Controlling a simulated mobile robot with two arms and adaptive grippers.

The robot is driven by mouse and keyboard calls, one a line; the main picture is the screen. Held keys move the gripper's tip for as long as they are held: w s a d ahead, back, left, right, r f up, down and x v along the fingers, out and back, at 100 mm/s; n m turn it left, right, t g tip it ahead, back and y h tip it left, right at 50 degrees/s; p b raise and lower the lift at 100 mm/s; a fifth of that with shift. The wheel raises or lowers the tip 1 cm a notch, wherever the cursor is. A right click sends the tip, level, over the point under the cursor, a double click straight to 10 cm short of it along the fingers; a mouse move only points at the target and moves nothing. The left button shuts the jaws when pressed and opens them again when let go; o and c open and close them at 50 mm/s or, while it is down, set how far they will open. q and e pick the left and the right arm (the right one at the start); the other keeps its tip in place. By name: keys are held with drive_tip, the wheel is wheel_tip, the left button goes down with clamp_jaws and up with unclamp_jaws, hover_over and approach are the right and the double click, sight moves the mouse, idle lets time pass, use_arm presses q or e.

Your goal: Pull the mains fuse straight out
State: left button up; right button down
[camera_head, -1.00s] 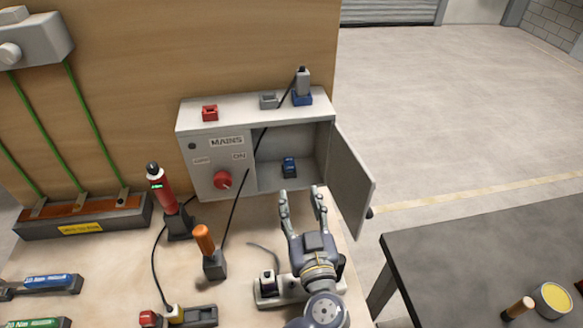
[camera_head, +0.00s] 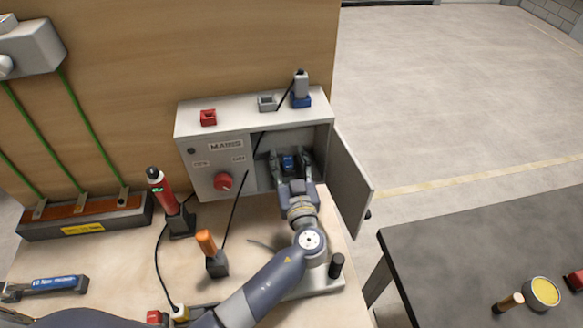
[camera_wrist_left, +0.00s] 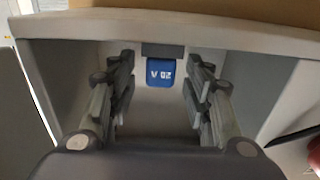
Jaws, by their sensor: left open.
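The blue mains fuse (camera_head: 288,162) sits in the open compartment of the grey mains box (camera_head: 190,122). In the left wrist view the fuse (camera_wrist_left: 161,73) shows its front face with light lettering, under a dark holder at the back. My left gripper (camera_head: 290,160) is inside the compartment, its fingers open on either side of the fuse. In the left wrist view the fingers (camera_wrist_left: 160,78) show clear gaps to the fuse on both sides. My right gripper is not in view.
The box door (camera_head: 349,175) stands open at the right. A red rotary knob (camera_head: 222,182) is on the box front. A red tool (camera_head: 162,190) and an orange-handled tool (camera_head: 206,243) stand on the bench at the left. A dark table (camera_head: 480,245) is at the right.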

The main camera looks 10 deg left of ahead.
use_arm(q)
drive_tip(key=shift+w+a, duration=0.15)
drive_tip(key=shift+w, duration=0.2)
drive_tip(key=shift+c, duration=0.2)
clamp_jaws()
drive_tip(key=shift+r, duration=0.15)
drive_tip(key=shift+r, duration=0.75)
drive_tip(key=shift+r, duration=0.1)
